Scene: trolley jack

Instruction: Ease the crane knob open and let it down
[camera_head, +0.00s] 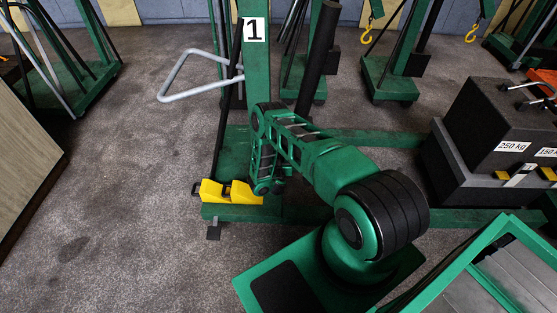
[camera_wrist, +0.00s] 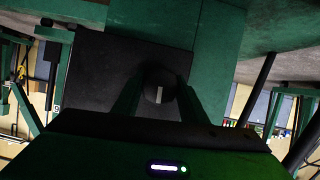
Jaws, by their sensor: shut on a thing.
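The crane with the number 1 plate (camera_head: 254,30) stands upright in front of me, with a green post and a green base. In the wrist view, a round dark knob (camera_wrist: 158,82) with a pale line on its face sits in front of a dark panel (camera_wrist: 105,75). The pale line stands close to upright in the picture. My gripper (camera_wrist: 158,92) is shut on the knob, one dark finger at each side. In the head view, my green arm hides the knob, and the fingertips cannot be made out.
A grey tube handle (camera_head: 190,78) sticks out left of the post. A yellow part (camera_head: 230,192) sits low on the base. Dark weights marked 250 kg (camera_head: 505,125) stand at the right. Other cranes stand behind. Floor at the left is clear, up to a board (camera_head: 25,150).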

